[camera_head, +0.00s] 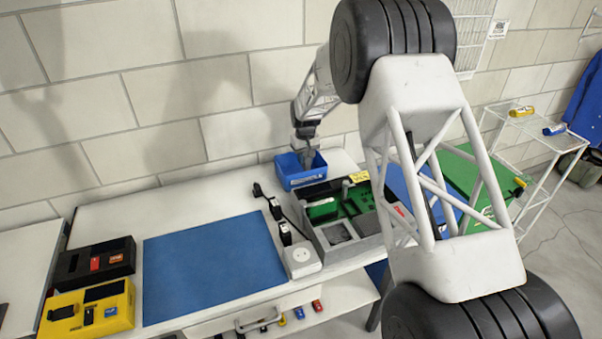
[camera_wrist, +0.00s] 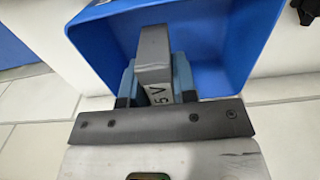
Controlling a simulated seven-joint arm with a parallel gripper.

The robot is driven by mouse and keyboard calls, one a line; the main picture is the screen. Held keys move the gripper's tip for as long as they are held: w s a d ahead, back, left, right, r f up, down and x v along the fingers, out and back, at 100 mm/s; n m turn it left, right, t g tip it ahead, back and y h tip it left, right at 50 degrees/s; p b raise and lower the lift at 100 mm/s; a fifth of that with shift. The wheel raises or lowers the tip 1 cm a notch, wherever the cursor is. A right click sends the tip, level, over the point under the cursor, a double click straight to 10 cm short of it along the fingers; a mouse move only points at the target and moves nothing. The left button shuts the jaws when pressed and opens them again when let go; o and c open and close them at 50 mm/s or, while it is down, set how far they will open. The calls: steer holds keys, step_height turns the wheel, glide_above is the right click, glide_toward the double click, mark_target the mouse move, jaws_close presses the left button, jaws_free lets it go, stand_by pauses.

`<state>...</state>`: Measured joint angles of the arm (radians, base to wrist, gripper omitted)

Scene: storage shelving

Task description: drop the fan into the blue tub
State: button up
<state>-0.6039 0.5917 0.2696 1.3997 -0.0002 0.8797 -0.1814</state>
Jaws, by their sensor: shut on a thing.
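The blue tub (camera_head: 303,181) stands at the back edge of the white bench, close to the block wall. In the wrist view the tub (camera_wrist: 228,40) fills the upper middle, and its inside is open to the camera. My gripper (camera_head: 306,157) points down at the tub's opening. In the wrist view my gripper (camera_wrist: 155,88) is shut on the fan (camera_wrist: 153,52), a grey block with a pale side marked "5 V". The fan shows against the tub's inside; whether it touches the tub is unclear. In the head view I cannot make out the fan.
A grey tray (camera_head: 345,240) with green boards stands in front of the tub. A blue mat (camera_head: 212,265) lies to the left. Black plugs (camera_head: 285,234) and a white socket box (camera_head: 301,261) sit between them. A yellow case (camera_head: 88,310) is at the far left.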

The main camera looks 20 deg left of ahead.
steer(key=o, duration=1)
steer(key=shift+r, duration=0.15)
steer(key=shift+r, duration=3.75)
